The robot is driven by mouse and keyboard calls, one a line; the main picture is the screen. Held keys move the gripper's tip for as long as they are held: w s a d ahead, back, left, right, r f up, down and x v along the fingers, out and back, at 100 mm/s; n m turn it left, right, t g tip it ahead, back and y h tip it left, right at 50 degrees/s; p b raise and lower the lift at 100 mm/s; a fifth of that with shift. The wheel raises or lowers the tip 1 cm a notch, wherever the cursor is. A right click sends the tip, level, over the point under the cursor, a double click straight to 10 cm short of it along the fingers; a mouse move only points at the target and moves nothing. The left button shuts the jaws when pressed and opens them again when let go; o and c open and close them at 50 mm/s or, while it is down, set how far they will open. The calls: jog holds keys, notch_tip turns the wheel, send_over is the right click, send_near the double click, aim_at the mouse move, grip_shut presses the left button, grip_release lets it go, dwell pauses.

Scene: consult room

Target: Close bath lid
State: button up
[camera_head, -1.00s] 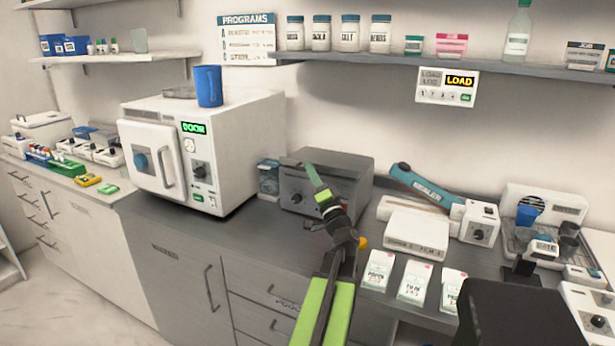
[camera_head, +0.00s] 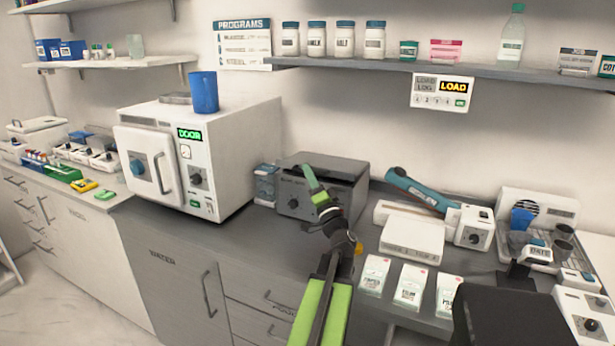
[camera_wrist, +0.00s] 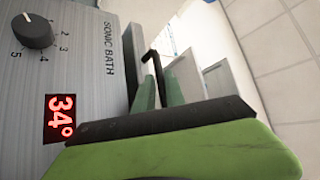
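The sonic bath (camera_head: 345,192) is a dark grey box on the counter, right of the white autoclave. Its lid (camera_head: 325,166) shows as the dark top in the head view; I cannot tell its exact angle. The wrist view shows the bath's front panel (camera_wrist: 75,60) close up, with a knob and a red 34° display. My gripper (camera_head: 309,178) is in front of the bath, hiding part of its front. In the wrist view my gripper (camera_wrist: 158,88) has its green fingers apart, with a thin black hooked bar (camera_wrist: 152,58) near and partly between them. Contact is unclear.
The autoclave (camera_head: 190,160) stands left, with a blue cup (camera_head: 204,92) on top. A sealer (camera_head: 420,190) and a white film box (camera_head: 412,238) are at the right, with packets (camera_head: 411,288) in front. A wall shelf (camera_head: 430,72) runs above. The counter before the autoclave is clear.

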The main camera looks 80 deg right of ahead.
notch_tip(320, 180, up, 4)
jog(key=shift+f+p, duration=0.25)
jog(key=shift+p, duration=0.75)
jog(key=s+a+r+p, duration=0.3)
jog(key=s+r+p, duration=0.2)
jog(key=s, duration=0.6)
jog(key=shift+r+p, duration=0.3)
